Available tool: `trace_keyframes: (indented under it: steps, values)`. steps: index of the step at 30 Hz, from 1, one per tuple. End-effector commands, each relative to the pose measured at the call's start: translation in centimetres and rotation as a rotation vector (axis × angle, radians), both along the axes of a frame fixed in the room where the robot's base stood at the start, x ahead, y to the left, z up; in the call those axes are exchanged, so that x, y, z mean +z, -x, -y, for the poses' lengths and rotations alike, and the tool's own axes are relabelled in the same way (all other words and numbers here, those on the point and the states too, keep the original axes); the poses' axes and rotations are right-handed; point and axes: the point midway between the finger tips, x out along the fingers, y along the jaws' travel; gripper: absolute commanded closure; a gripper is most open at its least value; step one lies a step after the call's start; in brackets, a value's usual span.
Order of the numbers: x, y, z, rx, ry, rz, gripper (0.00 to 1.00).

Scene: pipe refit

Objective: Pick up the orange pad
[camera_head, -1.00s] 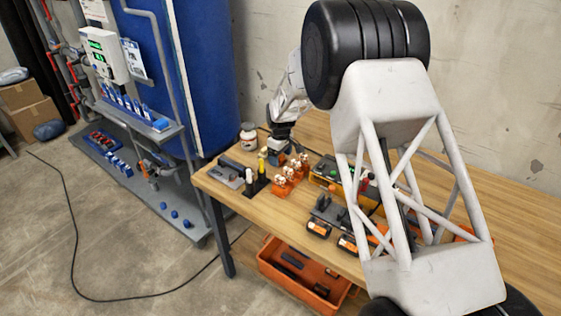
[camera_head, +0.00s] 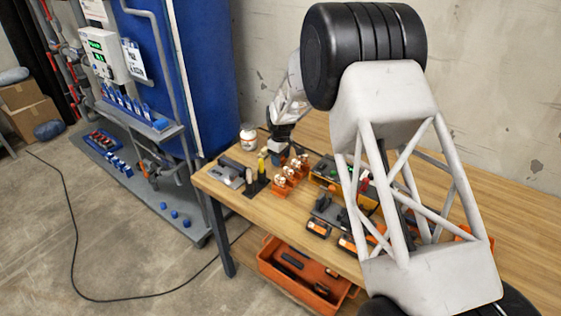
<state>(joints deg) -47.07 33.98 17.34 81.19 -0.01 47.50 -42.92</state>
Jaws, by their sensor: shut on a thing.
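My gripper (camera_head: 279,148) is at the far left part of the workbench, pointing down behind the orange block with brass fittings. It is small in this view and partly hidden by its own dark body. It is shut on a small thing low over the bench. A small orange patch (camera_head: 284,158) shows at its fingertips and looks like the orange pad, though its outline is too small to make out. I cannot tell whether it touches the bench.
The orange block with brass fittings (camera_head: 287,178) stands just in front of my gripper. A dark holder with yellow-handled tools (camera_head: 257,182) is to the left, a white jar (camera_head: 248,137) behind it. Orange-and-black parts (camera_head: 318,228) lie nearer. An orange crate (camera_head: 300,278) sits below the bench.

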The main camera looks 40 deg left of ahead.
Motion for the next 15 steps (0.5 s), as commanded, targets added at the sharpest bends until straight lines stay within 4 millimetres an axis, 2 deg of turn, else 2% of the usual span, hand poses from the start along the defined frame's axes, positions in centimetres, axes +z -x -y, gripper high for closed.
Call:
trace_keyframes:
  steps: [10, 15]
  values:
    - [0.2, 0.0, 0.0, 0.0, 0.0, 0.0, 0.7]
    - [1.2, 0.0, 0.0, 0.0, -0.002, 0.002, 0.7]
